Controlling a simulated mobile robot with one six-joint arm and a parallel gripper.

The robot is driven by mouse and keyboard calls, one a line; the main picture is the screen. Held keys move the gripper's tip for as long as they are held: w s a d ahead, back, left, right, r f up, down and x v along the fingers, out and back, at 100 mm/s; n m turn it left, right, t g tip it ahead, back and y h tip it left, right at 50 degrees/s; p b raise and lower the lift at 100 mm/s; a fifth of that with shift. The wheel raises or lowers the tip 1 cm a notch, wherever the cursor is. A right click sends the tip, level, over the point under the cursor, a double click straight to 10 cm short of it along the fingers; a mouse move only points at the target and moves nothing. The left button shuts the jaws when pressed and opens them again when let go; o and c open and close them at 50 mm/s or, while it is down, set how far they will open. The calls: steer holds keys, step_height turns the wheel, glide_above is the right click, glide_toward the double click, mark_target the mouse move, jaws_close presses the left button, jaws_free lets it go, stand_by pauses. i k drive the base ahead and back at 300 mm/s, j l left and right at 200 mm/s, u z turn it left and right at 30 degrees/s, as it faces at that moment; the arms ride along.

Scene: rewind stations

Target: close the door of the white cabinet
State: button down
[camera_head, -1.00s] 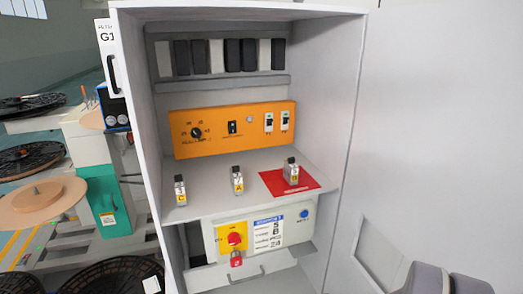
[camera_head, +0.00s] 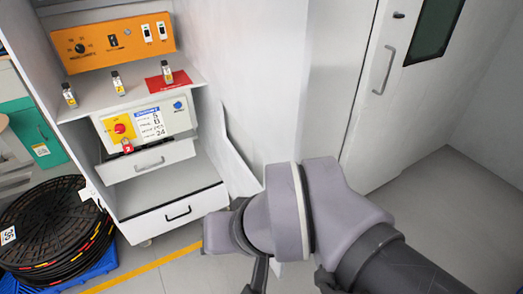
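The white cabinet (camera_head: 185,170) stands at the left with its front open. Inside are an orange switch panel (camera_head: 112,46), a shelf and a white control box (camera_head: 148,119). Its door (camera_head: 270,70) seems to be the pale panel swung out to the right of the opening, with a document pocket (camera_head: 232,140) on its inner face. My grey arm crosses the lower middle and hides the panel's lower part. Dark narrow parts show below my arm at the bottom edge. I cannot tell whether they are my gripper's fingers, nor whether anything touches the door.
A white door (camera_head: 376,110) with a handle and a dark window stands at the back right. Bare floor (camera_head: 440,185) lies before it. Stacked black reels (camera_head: 55,230) on a blue pallet stand at the lower left. A yellow line (camera_head: 150,268) runs along the floor.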

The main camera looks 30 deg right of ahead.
mark_target(258, 53)
steer(key=l+u, duration=0.3)
steer(key=l, duration=0.6)
steer(key=l+u, duration=0.3)
steer(key=l, duration=0.6)
steer(key=l+u, duration=0.3)
steer(key=l, duration=0.6)
steer(key=k+j+z, duration=0.35)
